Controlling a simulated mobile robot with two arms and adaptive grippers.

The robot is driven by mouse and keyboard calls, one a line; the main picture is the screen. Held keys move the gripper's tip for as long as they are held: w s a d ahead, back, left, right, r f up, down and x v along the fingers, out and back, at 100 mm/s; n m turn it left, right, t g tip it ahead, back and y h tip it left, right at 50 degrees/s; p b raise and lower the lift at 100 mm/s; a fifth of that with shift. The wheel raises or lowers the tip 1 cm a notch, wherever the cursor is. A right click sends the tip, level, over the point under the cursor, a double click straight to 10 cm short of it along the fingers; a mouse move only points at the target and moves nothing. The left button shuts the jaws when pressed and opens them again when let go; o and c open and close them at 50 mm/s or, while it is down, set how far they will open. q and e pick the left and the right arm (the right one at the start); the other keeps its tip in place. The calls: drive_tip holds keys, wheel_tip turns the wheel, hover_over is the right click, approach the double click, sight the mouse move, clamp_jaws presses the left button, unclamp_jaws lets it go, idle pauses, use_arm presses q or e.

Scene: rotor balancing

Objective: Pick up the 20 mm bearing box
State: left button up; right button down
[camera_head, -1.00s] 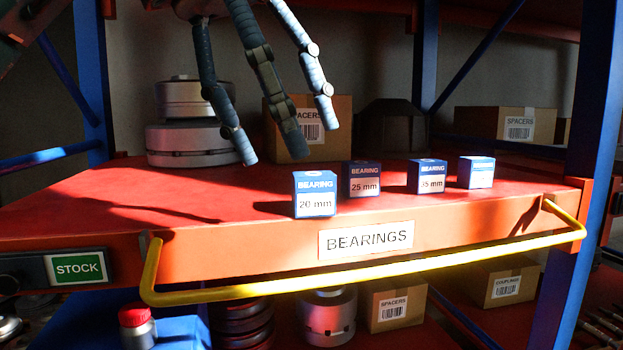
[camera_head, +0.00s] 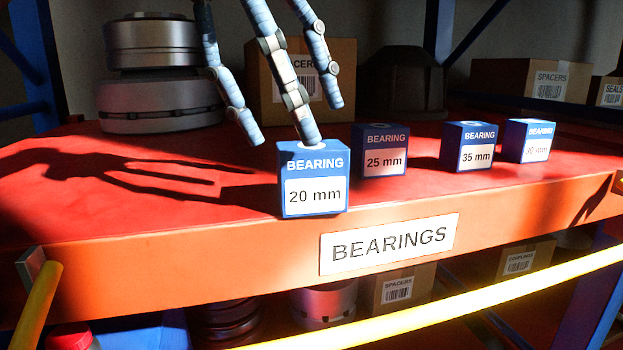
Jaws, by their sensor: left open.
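The 20 mm bearing box (camera_head: 313,182) is a blue cube with a white label, standing upright near the front edge of the red shelf (camera_head: 130,215). My left gripper (camera_head: 290,125) comes down from above with its fingers spread, open and empty. One fingertip is at the far top edge of the box in the picture; I cannot tell whether it touches. Another finger hangs to the left of the box and one to the upper right. My right gripper is not in view.
The 25 mm box (camera_head: 380,152) stands close on the right, then the 35 mm box (camera_head: 469,148) and another blue box (camera_head: 526,141). A spacers carton (camera_head: 345,85) and metal rotor parts (camera_head: 160,100) stand behind. A yellow rail (camera_head: 450,305) runs in front.

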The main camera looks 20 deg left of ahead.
sight(308, 157)
use_arm(q)
drive_tip(key=shift+w+f, duration=0.45)
drive_tip(key=shift+f, duration=0.25)
drive_tip(key=f, duration=0.1)
drive_tip(key=f+p, duration=0.1)
drive_tip(key=d+f, duration=0.1)
drive_tip(key=shift+s+d, duration=0.1)
drive_tip(key=shift+s, duration=0.25)
drive_tip(key=shift+d+f+p, duration=0.15)
drive_tip(key=shift+f+p, duration=0.1)
drive_tip(key=shift+p, duration=0.05)
drive_tip(key=shift+w+f, duration=0.2)
drive_tip(key=shift+w, duration=0.1)
drive_tip(key=c, duration=0.8)
drive_tip(key=shift+s+r, duration=0.1)
drive_tip(key=shift+s, duration=0.05)
drive_tip(key=c, duration=0.6)
drive_tip(key=shift+o, duration=0.2)
